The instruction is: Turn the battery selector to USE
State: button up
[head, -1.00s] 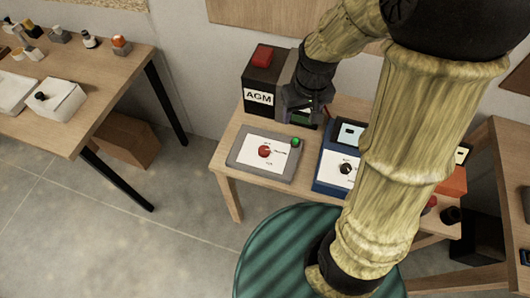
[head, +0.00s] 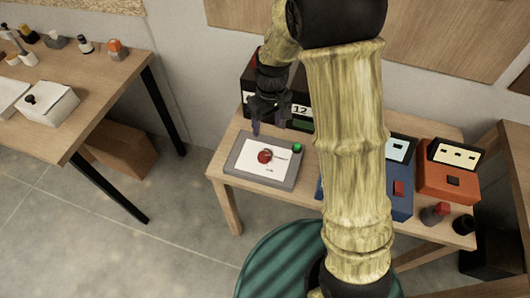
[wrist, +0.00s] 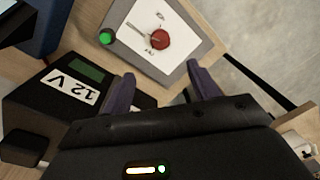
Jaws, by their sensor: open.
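The battery selector panel (head: 237,162) is a grey plate with a white face, lying on the small wooden table. A red round selector knob (head: 265,156) sits on it, with small labels around it that are too small to read. A green round light or button (head: 297,148) is at its upper right corner. In the wrist view the red knob (wrist: 160,39) lies beyond the fingertips. My gripper (head: 270,131) is open and empty, above the back edge of the panel. Its two purple fingers (wrist: 160,78) are spread apart and do not touch the knob.
A black battery box (wrist: 40,110) marked 12 V stands directly behind the panel, close to my gripper. A blue unit (head: 401,205) and an orange box (head: 449,184) stand to the right. A green striped round stool (head: 270,258) is in front.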

aim_at(265, 156)
jog(key=f, duration=1)
jog(key=f+p, duration=0.1)
jog(key=f, duration=0.4)
jog(key=shift+s+a, duration=0.3)
jog(key=shift+a, duration=0.1)
jog(key=shift+c, duration=0.4)
jog(key=c, duration=0.9)
